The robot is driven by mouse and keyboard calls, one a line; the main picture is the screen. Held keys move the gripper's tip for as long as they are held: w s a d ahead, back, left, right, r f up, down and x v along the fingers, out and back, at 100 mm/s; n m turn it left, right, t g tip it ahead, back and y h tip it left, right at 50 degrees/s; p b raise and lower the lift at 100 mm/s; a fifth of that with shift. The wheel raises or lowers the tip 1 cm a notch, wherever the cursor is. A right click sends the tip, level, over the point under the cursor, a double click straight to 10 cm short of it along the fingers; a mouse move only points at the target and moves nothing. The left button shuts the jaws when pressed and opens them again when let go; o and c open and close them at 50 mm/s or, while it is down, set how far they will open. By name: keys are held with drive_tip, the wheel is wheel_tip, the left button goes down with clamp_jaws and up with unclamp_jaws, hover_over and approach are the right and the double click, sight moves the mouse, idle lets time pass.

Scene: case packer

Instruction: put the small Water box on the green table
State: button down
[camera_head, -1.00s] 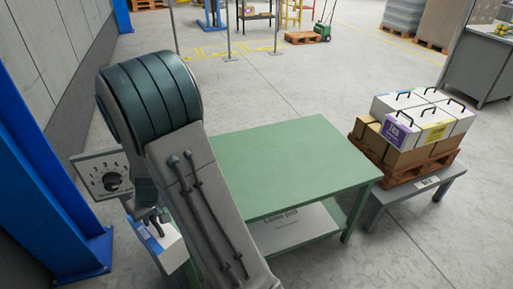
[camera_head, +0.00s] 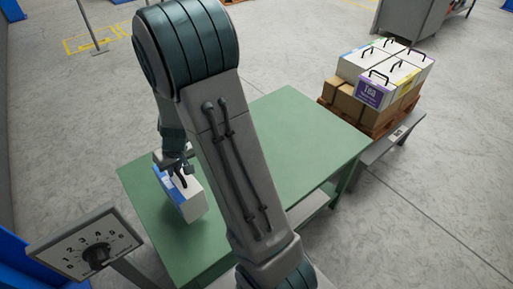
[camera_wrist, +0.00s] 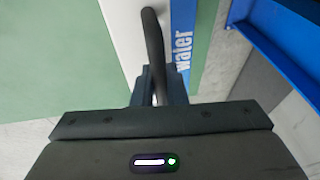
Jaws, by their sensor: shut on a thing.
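The small Water box (camera_head: 187,204) is white with a blue side and a black handle on top. In the head view it is over the left part of the green table (camera_head: 277,142). I cannot tell whether its base touches the tabletop. My gripper (camera_head: 182,174) is above the box and shut on its handle. In the wrist view the handle (camera_wrist: 152,42) runs into my gripper (camera_wrist: 158,95), and the blue strip of the Water box (camera_wrist: 183,45) shows the word "water". My arm hides part of the table's middle.
A grey dial panel (camera_head: 91,252) stands at the table's near left. A low grey table (camera_head: 392,144) at the right bears a pallet (camera_head: 352,121) with brown cartons and several handled boxes. The green tabletop right of my arm is clear.

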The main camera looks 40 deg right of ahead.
drive_tip(key=w+d+r+b, duration=0.3)
drive_tip(key=w+d, duration=0.2)
drive_tip(key=w, duration=0.7)
drive_tip(key=w+d+r+b, duration=0.25)
drive_tip(key=w+d, duration=0.25)
drive_tip(key=w, duration=0.8)
drive_tip(key=s+a+f, duration=0.6)
drive_tip(key=a+f, duration=0.3)
drive_tip(key=f, duration=0.1)
drive_tip(key=shift+a+f+m, duration=0.15)
drive_tip(key=shift+a+m, duration=0.15)
drive_tip(key=shift+a, duration=0.05)
drive_tip(key=shift+s, duration=0.1)
drive_tip(key=shift+f+b, duration=0.15)
drive_tip(key=shift+b, duration=0.25)
drive_tip(key=c, duration=1.5)
unclamp_jaws()
drive_tip(key=shift+o, duration=0.2)
